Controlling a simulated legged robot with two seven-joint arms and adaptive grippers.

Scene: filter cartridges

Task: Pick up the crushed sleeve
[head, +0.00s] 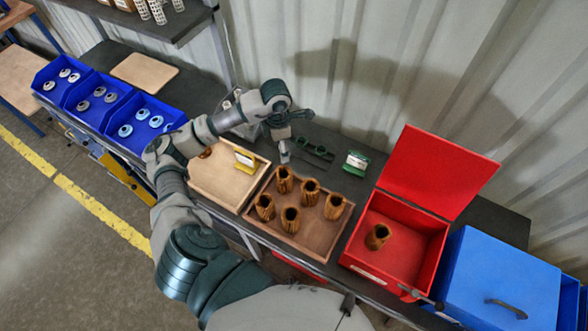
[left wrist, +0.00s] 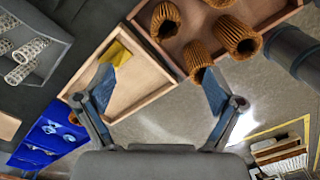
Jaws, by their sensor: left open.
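Several brown pleated sleeves (head: 290,219) stand in a brown wooden tray (head: 318,254) in the head view, and some show at the top of the left wrist view (left wrist: 239,38). One more brown sleeve (head: 377,236) is inside the open red box. A small brown piece (head: 205,153) shows in the pale tray, partly hidden by my arm. I cannot tell which sleeve is crushed. My left gripper (head: 284,152) is beyond the wooden trays. In the left wrist view (left wrist: 158,82) its fingers are spread and empty.
The pale tray (head: 228,192) holds a yellow card (head: 244,160). The red box (head: 402,275) has a raised lid; a blue box (head: 500,280) is beside it. Blue bins (head: 108,100) hold round parts. White mesh tubes (head: 158,12) are on a shelf. A green-and-white card (head: 356,162) stands behind.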

